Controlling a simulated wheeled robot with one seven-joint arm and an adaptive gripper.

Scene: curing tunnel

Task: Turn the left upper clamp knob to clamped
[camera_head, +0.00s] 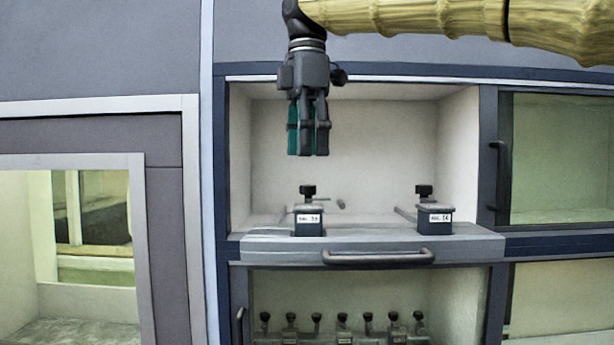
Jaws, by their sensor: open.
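Two clamps stand on the front ledge of the open upper compartment. The left upper clamp knob (308,191) is small and black, on top of a dark block (308,223) with a white label. The right clamp knob (424,191) is similar, on its own labelled block (435,222). My gripper (308,152) points down above the left knob in the picture, with a clear gap between them. It is empty and nothing hides the left knob. The label text is too small to read surely.
A drawer-like front with a dark bar handle (378,257) lies below the ledge. A lower compartment holds several black-knobbed clamps (343,322). A glazed door with a vertical handle (499,176) is at right. Thin rods (405,214) lie behind the clamps.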

